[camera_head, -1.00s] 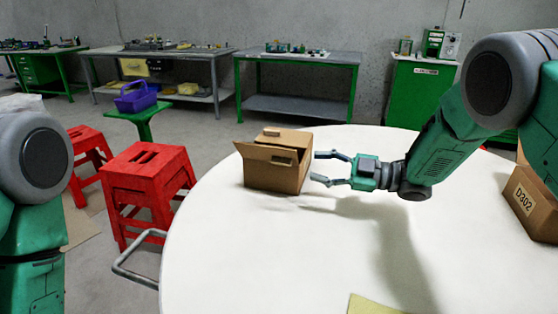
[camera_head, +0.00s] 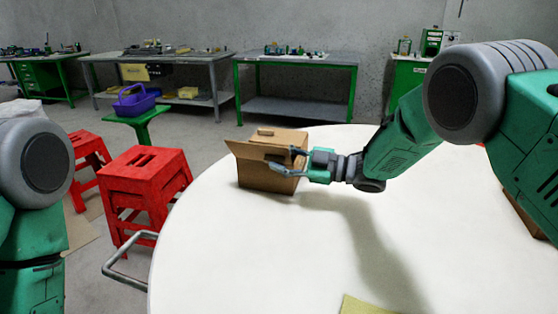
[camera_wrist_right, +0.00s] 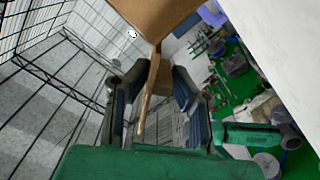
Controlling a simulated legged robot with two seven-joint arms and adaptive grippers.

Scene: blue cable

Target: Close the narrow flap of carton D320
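An open brown carton (camera_head: 262,178) stands near the table's far left edge; I can read no label on it. A flap (camera_head: 243,149) sticks out to its left, and a small flap (camera_head: 266,132) shows at the top. My right gripper (camera_head: 284,160) is at the carton's right front, fingers apart. In the right wrist view, a thin cardboard flap (camera_wrist_right: 150,95) runs down between the spread fingers of my right gripper (camera_wrist_right: 158,98); contact is unclear. Part of the carton (camera_wrist_right: 165,15) fills the top there. My left gripper is not in view.
The round white table (camera_head: 260,255) is mostly clear in front. A yellow sheet (camera_head: 366,305) lies at its near edge. Another carton (camera_head: 522,216) at the right is largely hidden by my arm. Red stools (camera_head: 145,180) and a metal handle (camera_head: 128,262) are at the left.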

